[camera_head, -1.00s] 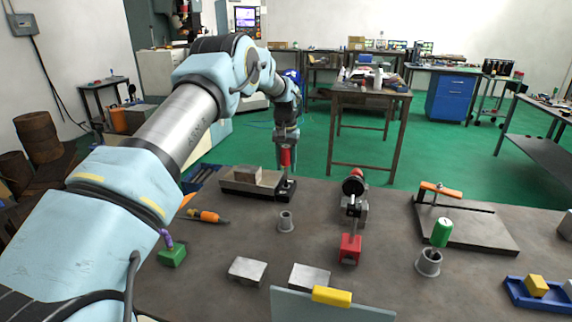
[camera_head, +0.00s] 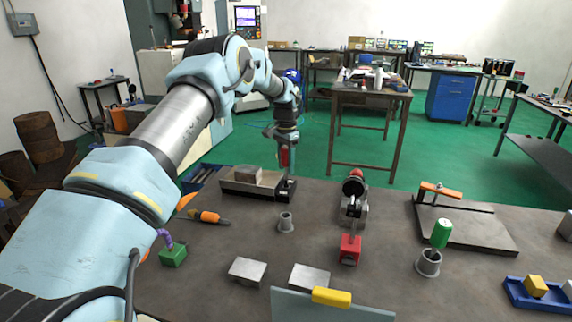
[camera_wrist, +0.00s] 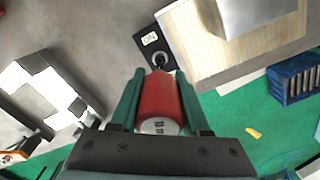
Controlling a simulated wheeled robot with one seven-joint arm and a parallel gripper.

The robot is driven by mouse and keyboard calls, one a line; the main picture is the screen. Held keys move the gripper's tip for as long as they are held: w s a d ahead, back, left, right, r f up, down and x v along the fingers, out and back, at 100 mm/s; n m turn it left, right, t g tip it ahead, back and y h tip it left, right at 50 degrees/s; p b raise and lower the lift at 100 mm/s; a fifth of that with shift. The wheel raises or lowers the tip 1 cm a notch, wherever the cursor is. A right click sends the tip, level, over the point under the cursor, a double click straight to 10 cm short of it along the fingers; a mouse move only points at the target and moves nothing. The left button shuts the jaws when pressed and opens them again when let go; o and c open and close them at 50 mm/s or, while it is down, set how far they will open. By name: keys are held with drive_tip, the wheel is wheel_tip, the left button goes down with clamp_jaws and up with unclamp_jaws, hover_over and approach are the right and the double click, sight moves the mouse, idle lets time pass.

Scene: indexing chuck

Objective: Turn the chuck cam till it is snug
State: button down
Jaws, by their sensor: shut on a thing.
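My gripper (camera_wrist: 158,108) is shut on a red cylindrical handle (camera_wrist: 158,98), with one finger on each side of it. In the head view the handle (camera_head: 284,157) hangs upright below my gripper, at the right end of a dark fixture (camera_head: 238,190). A grey block (camera_head: 248,175) sits in that fixture. In the wrist view the handle's narrow dark tip points at a round ring (camera_wrist: 160,58) on a dark plate with a white label. I cannot tell whether the tip is seated in the ring, or how tight the cam is.
On the table are an orange-handled tool (camera_head: 207,217), a grey bushing (camera_head: 285,222), a red-based stand (camera_head: 350,249) and loose metal blocks (camera_head: 247,270). A flat plate with an orange handle (camera_head: 440,188) lies right. Open tabletop lies between them.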

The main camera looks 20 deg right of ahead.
drive_tip(key=shift+m, duration=1.7)
drive_tip(key=shift+m, duration=1.7)
drive_tip(key=m, duration=0.3)
drive_tip(key=shift+w+m, duration=0.1)
drive_tip(key=shift+m, duration=0.2)
